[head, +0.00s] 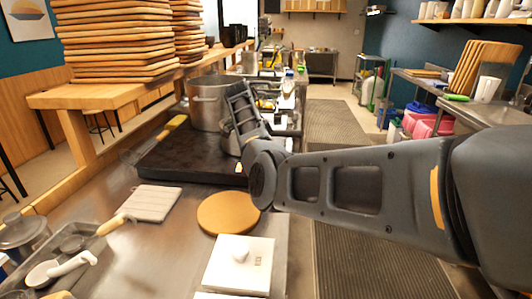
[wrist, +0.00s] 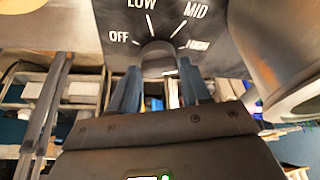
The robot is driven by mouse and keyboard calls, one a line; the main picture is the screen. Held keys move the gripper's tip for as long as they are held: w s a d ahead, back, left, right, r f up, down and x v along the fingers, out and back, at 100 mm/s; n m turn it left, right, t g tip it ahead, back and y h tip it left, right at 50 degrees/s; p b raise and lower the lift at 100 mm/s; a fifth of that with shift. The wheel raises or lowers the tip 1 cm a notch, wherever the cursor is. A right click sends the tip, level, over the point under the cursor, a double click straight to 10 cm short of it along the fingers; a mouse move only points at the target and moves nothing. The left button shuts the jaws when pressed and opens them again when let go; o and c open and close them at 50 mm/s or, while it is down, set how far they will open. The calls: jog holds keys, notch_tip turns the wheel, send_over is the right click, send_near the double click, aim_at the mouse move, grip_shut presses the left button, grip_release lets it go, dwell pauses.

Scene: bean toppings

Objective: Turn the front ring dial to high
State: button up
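The ring dial (wrist: 158,53) is a rounded grey knob on a dark panel marked OFF, LOW, MID and a partly blurred fourth label at right, in the wrist view. My gripper (wrist: 160,68) has its two blue-grey fingers apart, one at each side of the knob's lower part. Whether the fingers touch the knob is not clear, and the dial's setting cannot be read. In the head view, the black stove (head: 190,160) stands on the counter with my arm across its right side. The dial and my fingertips are hidden there.
A large steel pot (head: 207,103) stands on the stove's back part, and a smaller pot is partly hidden by my arm. The aisle floor at right is clear.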

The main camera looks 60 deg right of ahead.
jog(key=o, duration=0.4)
jog(key=shift+r, duration=0.1)
jog(key=b+v, duration=0.1)
jog(key=v, duration=0.6)
jog(key=shift+r, duration=0.3)
